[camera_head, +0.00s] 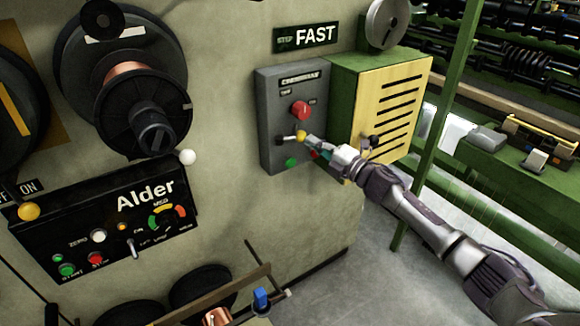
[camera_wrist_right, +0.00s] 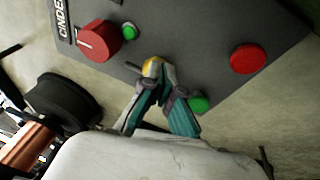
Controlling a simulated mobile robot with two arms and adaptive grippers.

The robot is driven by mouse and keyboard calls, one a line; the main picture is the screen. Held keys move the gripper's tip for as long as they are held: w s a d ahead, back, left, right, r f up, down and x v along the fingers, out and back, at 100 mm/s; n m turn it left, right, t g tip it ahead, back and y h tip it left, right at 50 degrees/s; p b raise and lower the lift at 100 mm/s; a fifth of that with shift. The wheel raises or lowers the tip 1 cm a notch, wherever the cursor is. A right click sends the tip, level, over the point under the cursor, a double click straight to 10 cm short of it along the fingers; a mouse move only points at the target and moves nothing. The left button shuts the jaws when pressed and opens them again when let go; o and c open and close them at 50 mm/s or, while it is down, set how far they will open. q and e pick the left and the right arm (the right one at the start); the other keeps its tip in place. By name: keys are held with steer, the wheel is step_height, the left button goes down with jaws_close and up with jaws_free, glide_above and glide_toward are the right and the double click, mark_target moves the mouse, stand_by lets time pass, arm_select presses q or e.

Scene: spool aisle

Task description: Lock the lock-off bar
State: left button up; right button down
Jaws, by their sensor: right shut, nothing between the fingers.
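A grey control box (camera_head: 262,115) is on the machine wall in the head view. On it, a short bar (camera_head: 287,138) with a yellow end (camera_head: 301,134) lies nearly level below a red rotary knob (camera_head: 301,108). I take this to be the lock-off bar. In the right wrist view the bar (camera_wrist_right: 133,67) and its yellow end (camera_wrist_right: 153,65) show just beyond my fingertips. My right gripper (camera_head: 308,139) is shut and empty, its tips at the yellow end; in the wrist view the gripper (camera_wrist_right: 157,82) partly covers it. I cannot tell whether they touch. My left gripper is not in view.
A green button (camera_wrist_right: 198,104) and a red button (camera_wrist_right: 248,58) sit close to my fingers on the box. A slotted yellow cabinet (camera_head: 390,100) stands right of the box. A black Alder panel (camera_head: 110,225) and wire spool (camera_head: 140,105) are at left.

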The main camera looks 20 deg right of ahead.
steer(key=shift+w+d+b, duration=0.25)
steer(key=shift+w+b, duration=0.1)
steer(key=shift+w, duration=0.45)
